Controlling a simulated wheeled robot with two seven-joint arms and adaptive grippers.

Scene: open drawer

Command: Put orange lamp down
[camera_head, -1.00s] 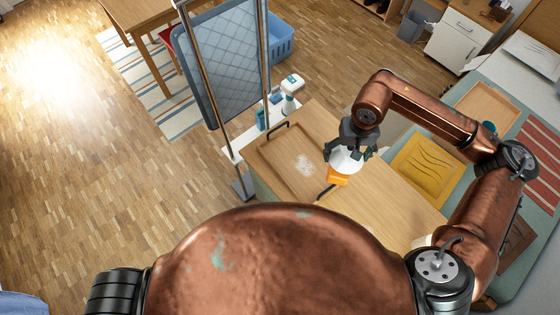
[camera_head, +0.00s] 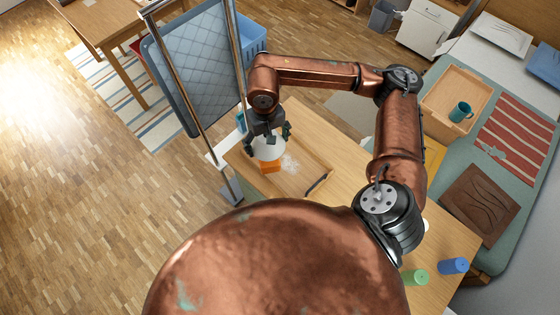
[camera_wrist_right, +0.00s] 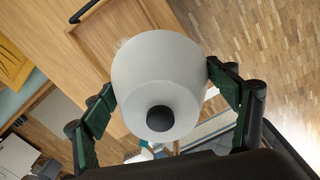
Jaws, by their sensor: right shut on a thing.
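The orange lamp has a white rounded body and an orange part. In the head view its orange part (camera_head: 270,167) hangs below the white body, over the left part of a wooden tray. My right gripper (camera_head: 267,138) is shut on the white body from above. In the right wrist view the white body of the lamp (camera_wrist_right: 160,80), with a black round knob, sits between both green-padded fingers (camera_wrist_right: 162,100). The orange part is hidden there. I cannot tell whether the lamp touches the tray. My left gripper is not in view.
The wooden tray (camera_head: 313,160) with black handles and a whitish patch lies on the wooden table (camera_head: 345,160). Green (camera_head: 415,277) and blue (camera_head: 453,265) cylinders stand at the table's near right.

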